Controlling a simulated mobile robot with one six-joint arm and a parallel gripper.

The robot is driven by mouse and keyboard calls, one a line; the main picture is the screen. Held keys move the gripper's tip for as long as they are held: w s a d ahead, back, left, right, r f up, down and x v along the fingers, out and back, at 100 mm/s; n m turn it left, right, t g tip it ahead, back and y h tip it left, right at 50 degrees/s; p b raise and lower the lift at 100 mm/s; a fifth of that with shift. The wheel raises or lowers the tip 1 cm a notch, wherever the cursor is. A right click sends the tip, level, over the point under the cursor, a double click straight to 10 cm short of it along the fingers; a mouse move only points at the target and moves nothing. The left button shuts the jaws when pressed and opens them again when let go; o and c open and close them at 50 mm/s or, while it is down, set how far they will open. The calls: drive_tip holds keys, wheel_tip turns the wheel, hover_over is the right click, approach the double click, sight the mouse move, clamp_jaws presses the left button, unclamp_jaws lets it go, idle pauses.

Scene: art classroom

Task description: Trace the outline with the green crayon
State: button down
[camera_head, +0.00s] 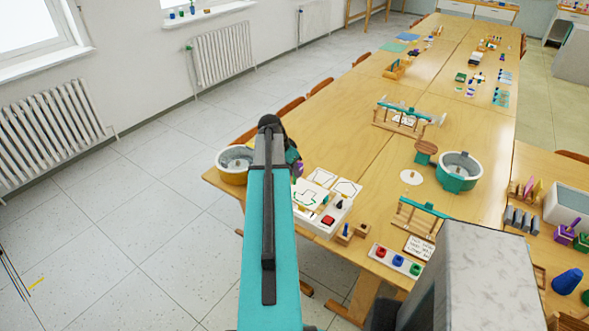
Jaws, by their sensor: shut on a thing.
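A white board (309,222) lies on the near left end of the long wooden table, with several outline sheets on it. The nearest sheet (306,198) carries a dark outline with some green along it. My gripper (296,168) is at the end of my teal arm, just beyond and left of this sheet, and is mostly hidden behind the arm. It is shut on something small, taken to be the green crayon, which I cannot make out. A purple spot shows at the gripper. Whether the tip touches the paper is hidden.
A red block (328,220) and a small dark piece sit on the board's right side. A grey-and-wood round tub (233,162) stands left of my arm, and a teal tub (458,172) stands to the right. A tray of coloured pieces (395,260) lies nearer. Bare tabletop lies beyond the sheets.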

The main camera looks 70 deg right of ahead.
sight(295, 184)
drive_tip(key=shift+f+b, duration=0.55)
drive_tip(key=shift+f, duration=1.1)
drive_tip(key=shift+f+b, duration=1.2)
drive_tip(key=shift+f, duration=0.3)
idle(0.8)
drive_tip(key=shift+r, duration=0.1)
idle(1.0)
drive_tip(key=shift+r+p, duration=0.65)
drive_tip(key=shift+r, duration=1.3)
